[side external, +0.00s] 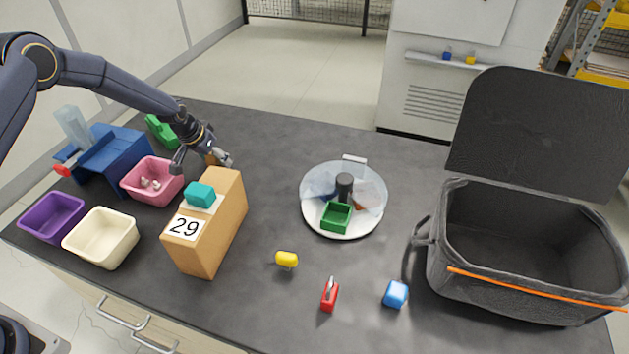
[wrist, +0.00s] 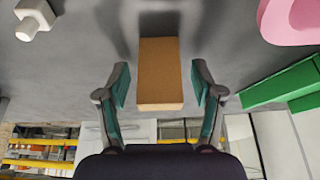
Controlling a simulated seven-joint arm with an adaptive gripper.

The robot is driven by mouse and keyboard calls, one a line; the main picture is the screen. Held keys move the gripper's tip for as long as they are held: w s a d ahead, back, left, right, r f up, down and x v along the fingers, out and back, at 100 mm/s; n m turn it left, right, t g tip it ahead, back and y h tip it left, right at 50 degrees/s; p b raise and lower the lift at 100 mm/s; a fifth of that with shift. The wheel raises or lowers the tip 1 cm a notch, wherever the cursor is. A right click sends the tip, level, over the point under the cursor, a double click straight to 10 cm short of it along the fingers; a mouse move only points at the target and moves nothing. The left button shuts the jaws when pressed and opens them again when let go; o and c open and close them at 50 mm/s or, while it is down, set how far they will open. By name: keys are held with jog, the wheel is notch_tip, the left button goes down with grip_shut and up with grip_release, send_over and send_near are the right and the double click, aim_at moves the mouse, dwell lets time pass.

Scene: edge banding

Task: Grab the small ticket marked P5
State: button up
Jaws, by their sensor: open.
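No ticket marked P5 can be made out in either view. My gripper (side external: 222,160) is at the back left of the table, just behind the tall block with the 29 label. In the wrist view, my gripper (wrist: 160,88) is open, with its teal-padded fingers apart on either side of a plain tan block (wrist: 160,75). Gaps show between the block and both fingers. A small brown piece (side external: 211,159) shows beside the gripper in the side view, mostly hidden by it.
The tan block labelled 29 (side external: 208,245) carries a teal piece (side external: 200,194). Pink (side external: 137,191), purple (side external: 35,217) and cream (side external: 83,246) bins stand left. A white plate (side external: 340,233) with a clear cover is central; an open black bag (side external: 465,285) is right.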

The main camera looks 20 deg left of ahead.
jog(key=shift+w+f, duration=0.1)
jog(key=shift+f, duration=0.15)
jog(key=c, duration=1)
jog(key=shift+r, duration=0.1)
